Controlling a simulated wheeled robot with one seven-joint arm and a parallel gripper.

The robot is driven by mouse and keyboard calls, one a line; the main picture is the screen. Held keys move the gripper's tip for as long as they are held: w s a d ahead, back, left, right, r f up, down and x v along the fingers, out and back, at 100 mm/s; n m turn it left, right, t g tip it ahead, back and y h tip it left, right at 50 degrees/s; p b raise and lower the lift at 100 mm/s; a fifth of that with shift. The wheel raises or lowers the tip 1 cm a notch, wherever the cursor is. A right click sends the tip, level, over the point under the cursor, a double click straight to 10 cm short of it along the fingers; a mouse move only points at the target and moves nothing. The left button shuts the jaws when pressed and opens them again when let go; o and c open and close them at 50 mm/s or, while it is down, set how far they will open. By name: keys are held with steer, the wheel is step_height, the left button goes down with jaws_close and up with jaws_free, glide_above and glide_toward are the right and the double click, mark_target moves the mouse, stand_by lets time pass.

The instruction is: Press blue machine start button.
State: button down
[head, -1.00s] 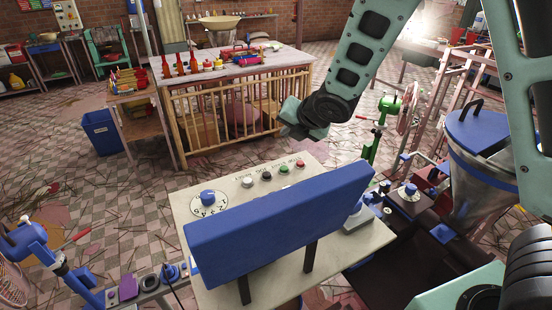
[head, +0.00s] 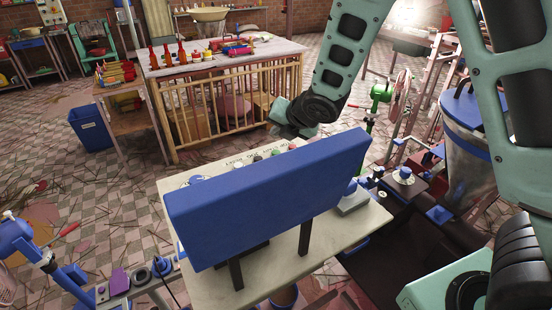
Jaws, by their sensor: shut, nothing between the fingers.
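The blue machine has a big slanted blue panel (head: 300,200) on dark legs over a cream console (head: 365,232). Behind the panel's top edge a row of small buttons shows: a red button (head: 292,146), a green button (head: 275,153) and a dark button (head: 258,158), with a dial (head: 197,180) at the left. Printed labels by the buttons are too small to read surely. My gripper (head: 297,131) is shut and empty at the end of my arm, just above and beyond the red button in the picture. Its fingertips are hard to make out, and I cannot tell whether it touches anything.
A wooden table (head: 265,52) with bottles and jars stands behind, a blue bin (head: 90,127) at its left. A metal hopper (head: 470,160) and a green-framed machine (head: 380,93) stand right. The panel blocks part of the console from view.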

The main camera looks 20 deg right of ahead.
steer(key=shift+f+b, duration=1.4)
steer(key=shift+f, duration=0.45)
steer(key=shift+f, duration=0.1)
stand_by(0.5)
steer(key=shift+f+b, duration=0.3)
steer(key=shift+b, duration=0.25)
steer(key=shift+f+b, duration=0.5)
steer(key=shift+b, duration=0.1)
stand_by(0.5)
steer(key=shift+r, duration=0.15)
steer(key=shift+r+p, duration=0.6)
steer(key=shift+r, duration=0.2)
steer(key=shift+r+p, duration=1.8)
steer(key=shift+r, duration=0.75)
